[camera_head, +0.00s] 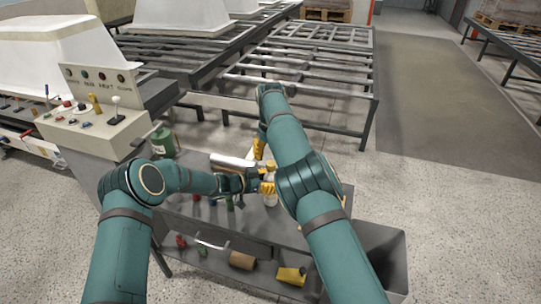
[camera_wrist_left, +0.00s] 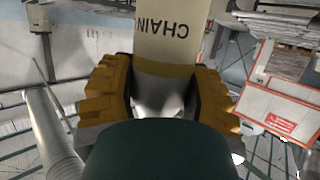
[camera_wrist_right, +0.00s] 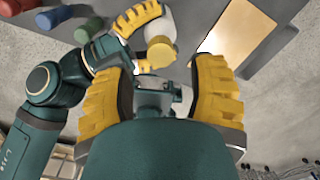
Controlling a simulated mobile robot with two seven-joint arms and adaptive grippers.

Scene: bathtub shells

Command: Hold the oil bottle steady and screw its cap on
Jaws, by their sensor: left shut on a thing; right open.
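The oil bottle (camera_head: 270,198) is pale, and its label reads CHAIN upside down in the left wrist view (camera_wrist_left: 172,35). My left gripper (camera_wrist_left: 165,95) is shut around it with a yellow finger on each side; this gripper also shows in the head view (camera_head: 262,184). In the right wrist view a yellowish round end (camera_wrist_right: 161,53) tops the bottle; I cannot tell whether it is the cap or the neck. My right gripper (camera_wrist_right: 160,95) is open and empty, its fingers apart, near that end. It also shows above the bottle in the head view (camera_head: 261,148).
A grey bench (camera_head: 180,205) lies under the arms, with a green canister (camera_head: 162,141) at its left. A tan roll (camera_head: 242,260) and a yellow object (camera_head: 291,275) lie on its lower shelf. A control panel (camera_head: 100,125) stands left. Open floor (camera_head: 440,200) is right.

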